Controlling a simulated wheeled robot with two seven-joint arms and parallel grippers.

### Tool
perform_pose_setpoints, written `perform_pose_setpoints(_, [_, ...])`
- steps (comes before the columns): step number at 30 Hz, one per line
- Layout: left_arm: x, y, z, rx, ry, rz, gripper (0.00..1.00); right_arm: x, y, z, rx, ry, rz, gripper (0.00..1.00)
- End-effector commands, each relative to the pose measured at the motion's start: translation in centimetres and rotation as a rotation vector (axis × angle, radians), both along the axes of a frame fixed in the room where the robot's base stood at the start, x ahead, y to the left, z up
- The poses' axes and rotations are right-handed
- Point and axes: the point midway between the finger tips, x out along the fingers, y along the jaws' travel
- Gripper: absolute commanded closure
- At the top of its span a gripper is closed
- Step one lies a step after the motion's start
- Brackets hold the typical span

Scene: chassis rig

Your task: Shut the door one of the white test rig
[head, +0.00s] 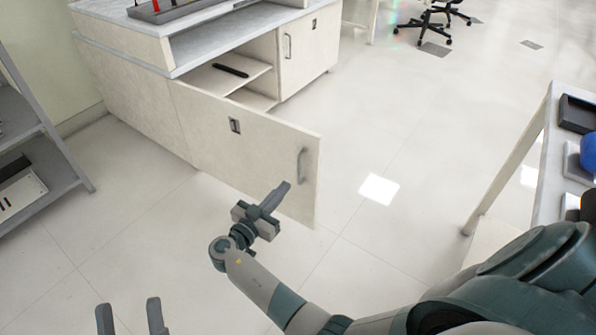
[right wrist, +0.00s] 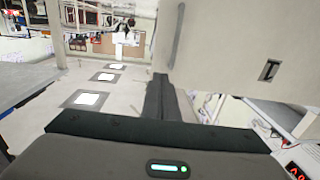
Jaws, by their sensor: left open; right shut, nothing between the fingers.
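The white test rig (head: 130,95) stands at the upper left in the head view. Its near door (head: 215,135) is swung wide open, with a grey handle (head: 301,165) near its free edge. The door (right wrist: 235,50) also fills the upper right of the right wrist view. My right gripper (head: 284,188) is shut and empty, in front of the door's outer face, below and left of the handle. Its fingers (right wrist: 160,88) overlap the door's edge in the wrist view; I cannot tell if they touch it. My left gripper (head: 131,308) is open and empty at the bottom left.
A dark object (head: 231,70) lies on a shelf in the open compartment. The rig's other door (head: 312,50) is shut. A grey shelf rack (head: 45,150) stands at left and a table (head: 548,190) at right. The floor around the door is clear.

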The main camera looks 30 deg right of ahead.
Motion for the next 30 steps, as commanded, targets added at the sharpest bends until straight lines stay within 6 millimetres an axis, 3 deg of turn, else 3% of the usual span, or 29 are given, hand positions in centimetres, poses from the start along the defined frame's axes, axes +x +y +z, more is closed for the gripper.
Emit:
perform_pose_setpoints(8, [0.0, 0.0, 0.0, 0.001, 0.003, 0.000, 0.53, 0.9, -1.9, 0.0, 0.000, 0.001, 0.000, 1.00])
perform_pose_setpoints(24, [0.0, 0.0, -0.1, 0.000, 0.003, -0.001, 0.53, 4.9, -10.1, 0.1, -0.001, 0.000, 0.000, 1.00])
perform_pose_setpoints(30, [0.0, 0.0, 0.0, 0.000, 0.000, 0.000, 0.53, 5.7, -11.9, 0.0, -0.001, 0.002, 0.000, 1.00])
